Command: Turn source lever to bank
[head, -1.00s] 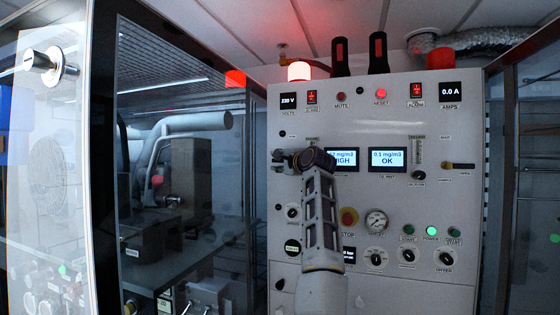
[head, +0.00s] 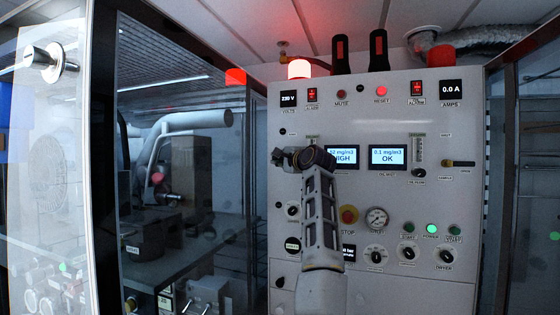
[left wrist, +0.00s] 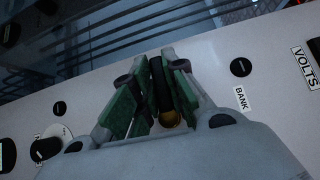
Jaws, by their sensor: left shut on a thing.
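The source lever (left wrist: 157,82) shows in the left wrist view as a black handle with a brass-coloured hub at its lower end. My left gripper (left wrist: 156,86) is shut on the handle, with a green-padded finger on each side. A BANK label (left wrist: 240,98) is on the panel to the right of the gripper in that view. In the head view my left gripper (head: 284,159) is at the panel's left side, and my wrist and the gripper hide the lever. My right gripper is in neither view.
The white control panel (head: 400,104) carries two lit displays, knobs, a red stop button (head: 349,215) and a pressure gauge (head: 376,218). Another lever (head: 460,164) with a brass hub is at its right. A glazed cabinet (head: 180,90) stands left of the panel.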

